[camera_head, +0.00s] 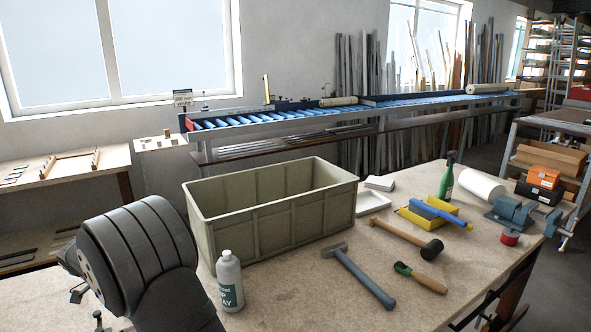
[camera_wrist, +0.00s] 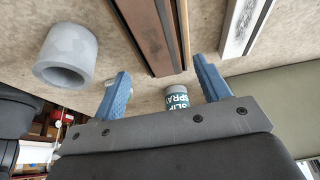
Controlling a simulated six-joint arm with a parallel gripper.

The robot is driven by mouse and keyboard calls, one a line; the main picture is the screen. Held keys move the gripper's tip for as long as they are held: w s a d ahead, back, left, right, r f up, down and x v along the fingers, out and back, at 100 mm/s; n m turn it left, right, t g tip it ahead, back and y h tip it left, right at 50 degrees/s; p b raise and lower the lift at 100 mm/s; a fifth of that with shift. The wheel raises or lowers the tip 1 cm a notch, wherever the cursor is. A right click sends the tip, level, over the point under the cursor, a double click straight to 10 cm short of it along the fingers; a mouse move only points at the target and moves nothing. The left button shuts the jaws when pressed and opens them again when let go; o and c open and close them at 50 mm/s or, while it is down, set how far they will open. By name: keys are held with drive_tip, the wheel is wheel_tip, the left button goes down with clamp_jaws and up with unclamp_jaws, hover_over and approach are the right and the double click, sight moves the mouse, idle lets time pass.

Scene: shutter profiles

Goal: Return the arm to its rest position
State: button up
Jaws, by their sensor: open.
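My gripper (camera_wrist: 160,66) shows in the wrist view with its two blue fingers spread wide apart. Nothing is held between them. The bottle labelled "SLIP SPRAY" (camera_wrist: 177,100) shows past the gap between the fingers. In the head view, a dark grey rounded link of my arm fills the lower left, and the gripper itself is not visible there.
The bottle (camera_head: 229,282) stands beside a green crate (camera_head: 300,222) on the bench (camera_head: 330,300). The wrist view shows brown profiles (camera_wrist: 150,35) and a grey ring (camera_wrist: 67,55).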

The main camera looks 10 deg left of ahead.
drive_tip(key=x, duration=0.6)
drive_tip(key=shift+s+a+f, duration=0.15)
drive_tip(key=shift+r, duration=0.35)
drive_tip(key=v, duration=1.3)
drive_tip(key=x, duration=1.3)
drive_tip(key=shift+f, duration=0.4)
wheel_tip(320, 180, up, 12)
drive_tip(key=w+d+f+n, duration=0.1)
drive_tip(key=w+d, duration=0.6)
drive_tip(key=d, duration=0.6)
drive_tip(key=w+d+f+n, duration=0.1)
drive_tip(key=w+d+f, duration=0.1)
drive_tip(key=w+d, duration=0.5)
drive_tip(key=w+d+f+n+t+y, duration=0.1)
drive_tip(key=w+d, duration=0.6)
drive_tip(key=d, duration=1.2)
drive_tip(key=shift+d+f+n, duration=0.4)
drive_tip(key=shift+f+n, duration=0.1)
